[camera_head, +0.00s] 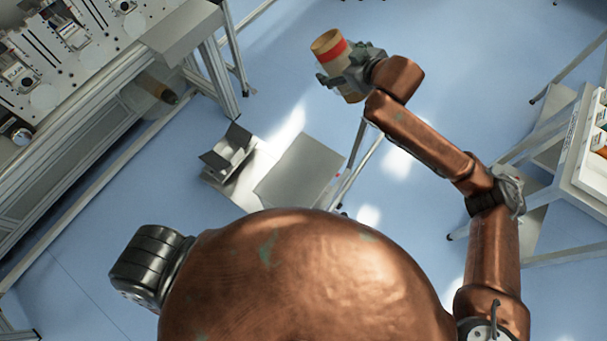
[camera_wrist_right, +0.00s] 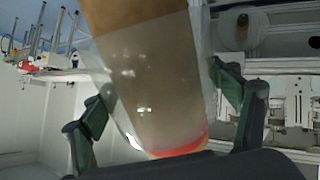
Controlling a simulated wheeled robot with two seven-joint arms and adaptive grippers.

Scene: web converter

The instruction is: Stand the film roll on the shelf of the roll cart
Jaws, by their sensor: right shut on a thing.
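The film roll (camera_head: 329,45) is a tan cylinder with a red band near its upper end in the head view. My right gripper (camera_head: 346,68) is shut around its side and holds it tilted, up in the air. In the right wrist view the roll (camera_wrist_right: 150,65) fills the middle between the dark green fingers (camera_wrist_right: 162,95), with its red band at the bottom. What seems to be the roll cart stands below, with a flat grey shelf (camera_head: 300,172) and a V-shaped cradle (camera_head: 229,152) at its left. The roll is apart from it. My left gripper is not in view.
A long machine frame (camera_head: 120,75) runs along the upper left, with a dark-ended roll (camera_head: 157,88) low on it. A table with a white tray (camera_head: 590,150) stands at the right. Blue floor (camera_head: 285,75) lies open between them.

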